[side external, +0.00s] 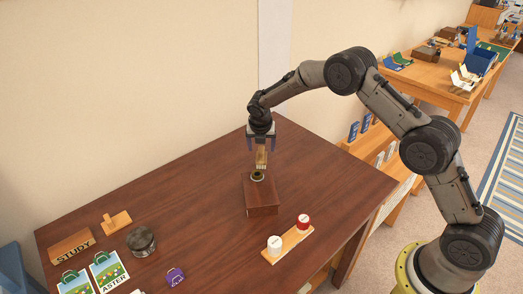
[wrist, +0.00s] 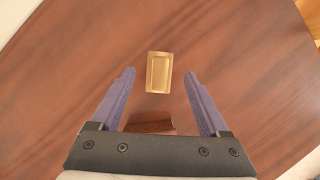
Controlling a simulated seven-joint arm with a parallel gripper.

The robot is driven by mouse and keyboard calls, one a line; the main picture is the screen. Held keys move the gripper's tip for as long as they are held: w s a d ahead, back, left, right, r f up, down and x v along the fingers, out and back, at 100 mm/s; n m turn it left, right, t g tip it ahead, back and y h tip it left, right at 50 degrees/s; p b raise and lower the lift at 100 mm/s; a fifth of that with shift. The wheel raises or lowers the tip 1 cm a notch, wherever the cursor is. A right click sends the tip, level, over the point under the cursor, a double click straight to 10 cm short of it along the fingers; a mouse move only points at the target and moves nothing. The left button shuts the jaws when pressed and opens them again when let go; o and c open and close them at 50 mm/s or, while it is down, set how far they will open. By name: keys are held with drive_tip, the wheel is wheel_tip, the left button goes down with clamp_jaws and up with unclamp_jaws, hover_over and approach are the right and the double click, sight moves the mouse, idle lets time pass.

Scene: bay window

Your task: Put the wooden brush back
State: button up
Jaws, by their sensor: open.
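A light wooden upright piece (side external: 262,158), which looks like the wooden brush, stands over a dark ring-shaped socket (side external: 257,176) on a red-brown box (side external: 262,200). In the wrist view its tan rectangular top (wrist: 159,72) shows between the finger tips. I cannot tell how deep it sits in the socket. My gripper (side external: 262,147) points down above the box, with its purple fingers apart on either side of the piece's upper end. The wrist view also shows the open fingers, with a visible gap on each side. Part of the box (wrist: 152,124) shows near the palm.
On the table (side external: 180,190), a light board (side external: 288,244) with a white and a red-topped jar stands in front of the box. At left are a STUDY block (side external: 72,246), a small wooden piece (side external: 116,222), a dark round tin (side external: 142,240) and picture cards (side external: 108,270).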

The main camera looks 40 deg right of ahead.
drive_tip(key=v, duration=0.9)
drive_tip(key=s+r+m+t+y, duration=0.1)
drive_tip(key=s+r+m, duration=1.1)
drive_tip(key=s+r, duration=0.5)
drive_tip(key=s+a+f+m+t+y, duration=0.1)
drive_tip(key=s+a+m+y, duration=0.1)
drive_tip(key=s+m, duration=1.3)
drive_tip(key=s, duration=0.9)
drive_tip(key=shift+s, duration=0.2)
